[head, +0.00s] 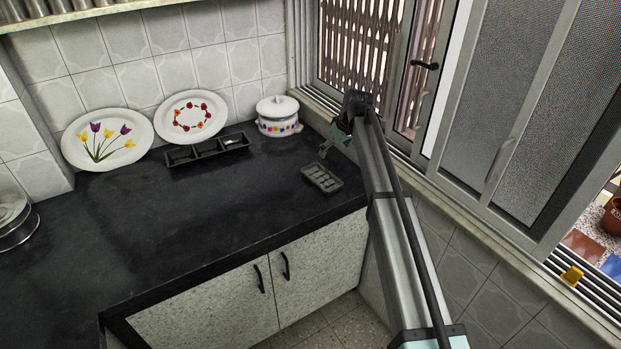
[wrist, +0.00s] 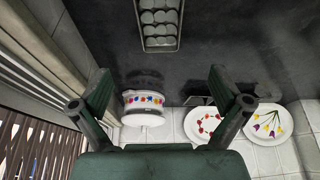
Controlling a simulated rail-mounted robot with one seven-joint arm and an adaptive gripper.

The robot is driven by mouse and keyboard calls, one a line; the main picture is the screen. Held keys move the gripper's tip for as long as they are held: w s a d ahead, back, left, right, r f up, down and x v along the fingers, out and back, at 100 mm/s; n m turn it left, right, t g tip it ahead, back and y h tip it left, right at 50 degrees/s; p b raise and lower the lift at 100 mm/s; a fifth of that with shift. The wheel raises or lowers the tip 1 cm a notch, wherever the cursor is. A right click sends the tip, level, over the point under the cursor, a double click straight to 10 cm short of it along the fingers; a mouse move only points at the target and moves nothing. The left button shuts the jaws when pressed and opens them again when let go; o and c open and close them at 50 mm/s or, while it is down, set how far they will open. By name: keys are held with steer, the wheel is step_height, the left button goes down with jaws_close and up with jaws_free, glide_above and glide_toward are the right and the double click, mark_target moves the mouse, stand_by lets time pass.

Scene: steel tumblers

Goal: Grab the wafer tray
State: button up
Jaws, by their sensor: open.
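The wafer tray (head: 322,178) is a small dark grey rectangular tray with rounded pale wafers in rows. It lies on the black counter near its right end, close to the front edge. In the wrist view the tray (wrist: 160,48) shows at the top centre, cut off by the frame edge. My gripper (head: 325,150) is just behind the tray in the head view, apart from it. In the wrist view my gripper (wrist: 158,88) is open and empty, its two fingers wide apart, with bare counter between them and the tray.
A white lidded pot (head: 278,116) stands behind, near the window wall. A black compartment tray (head: 180,156) and two decorated plates (head: 108,160) (head: 215,102) are by the tiled wall. The window sill (head: 400,152) runs close along the right. The counter's left middle is clear.

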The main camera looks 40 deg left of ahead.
steer(key=p, duration=0.3)
glide_toward(321, 180)
steer(key=shift+w+a+f, duration=0.1)
steer(key=shift+w+a, duration=0.1)
steer(key=shift+a, duration=0.1)
steer(key=shift+p+x, duration=1.75)
steer(key=shift+x, duration=1.65)
steer(key=shift+s+d, duration=0.1)
steer(key=shift+s, duration=0.05)
steer(key=c, duration=1.1)
